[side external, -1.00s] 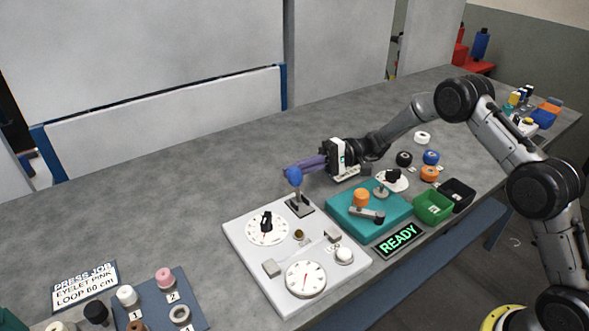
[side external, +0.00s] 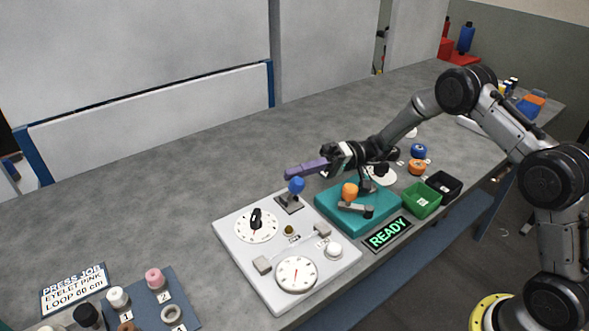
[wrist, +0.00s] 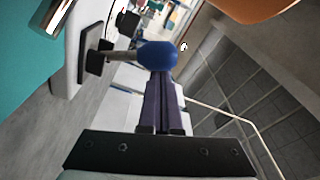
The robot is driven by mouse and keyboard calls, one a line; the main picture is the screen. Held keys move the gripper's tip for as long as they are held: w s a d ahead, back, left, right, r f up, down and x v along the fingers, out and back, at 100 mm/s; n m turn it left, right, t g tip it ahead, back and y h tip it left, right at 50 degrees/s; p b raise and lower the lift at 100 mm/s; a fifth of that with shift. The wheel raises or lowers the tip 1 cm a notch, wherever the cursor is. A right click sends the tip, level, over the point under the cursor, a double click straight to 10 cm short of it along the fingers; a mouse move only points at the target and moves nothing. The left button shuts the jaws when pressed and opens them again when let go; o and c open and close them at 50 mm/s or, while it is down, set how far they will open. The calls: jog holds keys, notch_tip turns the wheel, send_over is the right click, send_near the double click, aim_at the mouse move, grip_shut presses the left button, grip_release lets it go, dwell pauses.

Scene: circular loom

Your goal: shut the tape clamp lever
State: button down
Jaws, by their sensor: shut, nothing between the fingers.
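The lever with a blue ball knob (side external: 296,186) stands on a dark base (side external: 289,204) at the back corner of the white panel (side external: 240,256). I take it for the tape clamp lever. It leans to the right in the side view. My gripper (side external: 290,172) is shut and empty, its purple fingers just above and behind the knob. In the wrist view the blue knob (wrist: 157,54) covers the tips of my shut fingers (wrist: 159,85), and the shaft runs left to its base. I cannot tell whether the fingers touch the knob.
The panel also holds a black-knobbed dial (side external: 257,219), a white gauge (side external: 296,274) and two grey blocks. A teal fixture (side external: 385,212) with an orange knob stands right beside it. Green (side external: 422,202) and black bins follow. The table behind and left of the panel is clear.

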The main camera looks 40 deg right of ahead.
jog(key=shift+s, duration=0.1)
dwell(0.6)
jog(key=w, duration=0.1)
jog(key=w+r, duration=0.1)
jog(key=w, duration=0.1)
jog(key=shift+w+a+r, duration=0.1)
jog(key=shift+w+r, duration=0.2)
jog(key=shift+w, duration=0.05)
jog(key=s+d, duration=0.1)
jog(key=d, duration=0.8)
jog(key=shift+s+d+f, duration=0.2)
jog(key=shift+s+f, duration=0.05)
jog(key=shift+f, duration=0.05)
